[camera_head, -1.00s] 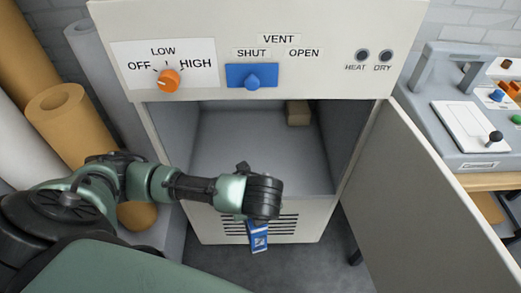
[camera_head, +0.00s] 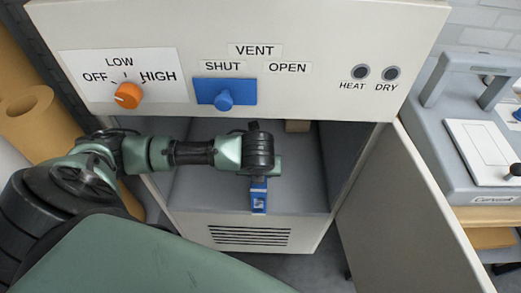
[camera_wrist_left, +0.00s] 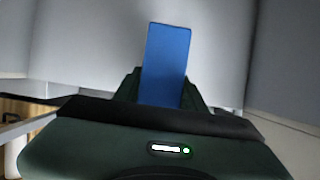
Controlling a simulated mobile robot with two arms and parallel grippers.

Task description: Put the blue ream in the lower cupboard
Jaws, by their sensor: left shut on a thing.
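The blue ream (camera_head: 258,196) hangs below my left gripper (camera_head: 259,178) at the front of the open lower cupboard (camera_head: 195,190). In the head view its lower end, with a pale label, shows against the cupboard's front edge. In the left wrist view the blue ream (camera_wrist_left: 167,62) stands out between the fingers of my left gripper (camera_wrist_left: 163,92), which is shut on it. My wrist hides the ream's upper part in the head view. I cannot tell whether the ream touches the cupboard floor. My right gripper is not in view.
The cupboard door (camera_head: 405,210) stands open to the right. A small brown box (camera_head: 298,126) is at the back inside the cupboard. Above the opening are an orange knob (camera_head: 128,95) and a blue vent slider (camera_head: 225,92). The cupboard floor around the ream looks clear.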

